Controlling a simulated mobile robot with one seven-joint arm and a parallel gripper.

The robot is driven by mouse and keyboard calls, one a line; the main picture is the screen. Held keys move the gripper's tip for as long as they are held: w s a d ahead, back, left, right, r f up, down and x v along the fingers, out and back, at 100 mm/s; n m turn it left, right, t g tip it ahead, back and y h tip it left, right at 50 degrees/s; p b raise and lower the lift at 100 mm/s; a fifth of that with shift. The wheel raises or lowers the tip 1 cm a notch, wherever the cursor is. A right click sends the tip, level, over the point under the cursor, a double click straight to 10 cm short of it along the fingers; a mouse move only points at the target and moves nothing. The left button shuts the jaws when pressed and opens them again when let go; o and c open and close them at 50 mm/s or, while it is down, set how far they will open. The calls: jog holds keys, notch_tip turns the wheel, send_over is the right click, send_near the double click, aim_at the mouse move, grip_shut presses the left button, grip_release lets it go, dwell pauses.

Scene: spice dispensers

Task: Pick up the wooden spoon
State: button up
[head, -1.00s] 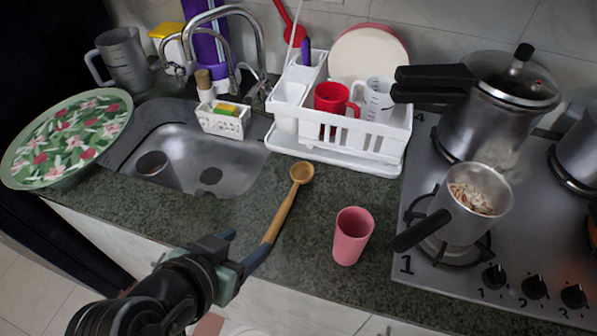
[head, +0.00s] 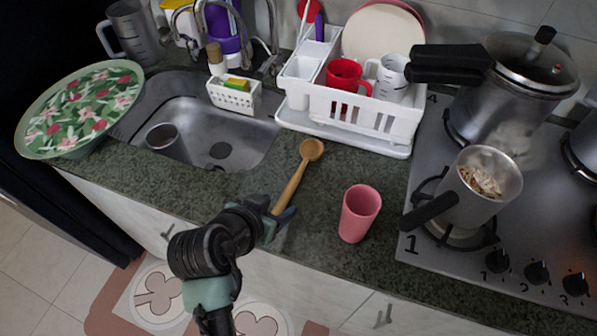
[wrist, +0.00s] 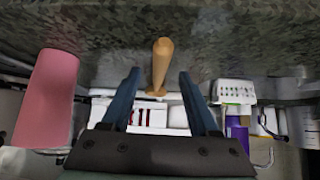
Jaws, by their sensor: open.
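The wooden spoon (head: 292,184) lies on the dark green countertop in the head view, with its round bowl away from me and its handle towards the front edge. My gripper (head: 276,220) is at the handle's near end, close to the counter's front edge, and hides the handle tip. In the wrist view my gripper (wrist: 160,76) is open, with one blue-grey finger on each side of the wooden spoon (wrist: 162,62). The handle shows in the gap between them, and neither finger visibly touches it.
A white dish rack (head: 365,118) is behind, the sink (head: 245,148) left. A pot with a handle (head: 480,190) sits on the stove. Bare counter surrounds the spoon.

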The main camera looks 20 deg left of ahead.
jog(key=shift+x, duration=0.8)
grip_shut()
